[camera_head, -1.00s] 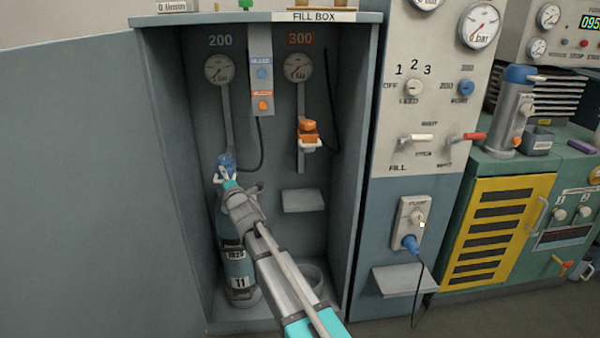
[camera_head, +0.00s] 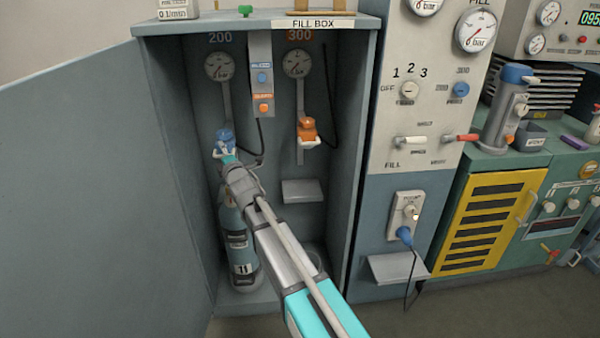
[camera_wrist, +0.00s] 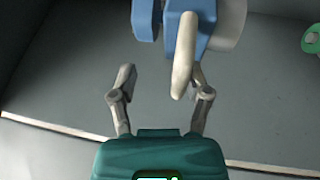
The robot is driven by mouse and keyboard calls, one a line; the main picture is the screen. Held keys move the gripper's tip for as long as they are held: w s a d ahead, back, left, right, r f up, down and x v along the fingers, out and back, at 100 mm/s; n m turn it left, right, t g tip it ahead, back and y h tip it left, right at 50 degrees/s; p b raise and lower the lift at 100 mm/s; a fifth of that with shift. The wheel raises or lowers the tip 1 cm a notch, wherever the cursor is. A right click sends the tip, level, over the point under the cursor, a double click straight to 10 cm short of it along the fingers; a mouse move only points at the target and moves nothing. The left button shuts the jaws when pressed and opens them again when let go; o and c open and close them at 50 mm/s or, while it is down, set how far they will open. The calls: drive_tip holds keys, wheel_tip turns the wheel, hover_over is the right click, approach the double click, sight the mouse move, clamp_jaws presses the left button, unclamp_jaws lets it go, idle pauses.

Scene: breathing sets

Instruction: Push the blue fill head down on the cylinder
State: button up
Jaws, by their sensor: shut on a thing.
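The blue fill head (camera_head: 224,138) is in the left half of the fill box, below the 200 gauge, with a pale part under it. My gripper (camera_head: 228,158) is at the fill head, its fingers shut on it. In the wrist view the blue fill head (camera_wrist: 182,30) fills the top middle, and its pale lever (camera_wrist: 183,60) hangs between my two fingers (camera_wrist: 162,85). The blue-grey cylinder (camera_head: 241,245) stands upright on the box floor below. My arm hides part of its upper end, so I cannot tell whether head and cylinder touch.
An orange fill head (camera_head: 308,130) sits to the right, above a small shelf (camera_head: 303,191). The open door (camera_head: 90,190) is at the left. A control panel (camera_head: 418,130) borders the box on the right. A dark hose hangs near the centre.

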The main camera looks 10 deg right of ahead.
drive_tip(key=shift+r+p, duration=0.35)
drive_tip(key=shift+r, duration=0.35)
drive_tip(key=b+v, duration=0.3)
drive_tip(key=v, duration=1.1)
drive_tip(key=s+d+m+g+h+p, duration=0.2)
drive_tip(key=d+m+g+h+p, duration=0.2)
drive_tip(key=d+m+p, duration=0.3)
drive_tip(key=s+d+m+g+h+p, duration=0.2)
drive_tip(key=d+m+p, duration=0.4)
drive_tip(key=d+p, duration=0.4)
drive_tip(key=shift+s+d+r+m+g+h, duration=0.2)
drive_tip(key=shift+s+r+m+g+h, duration=0.2)
drive_tip(key=shift+g+h, duration=0.75)
drive_tip(key=shift+f+g+y, duration=0.1)
drive_tip(key=shift+g+y, duration=0.15)
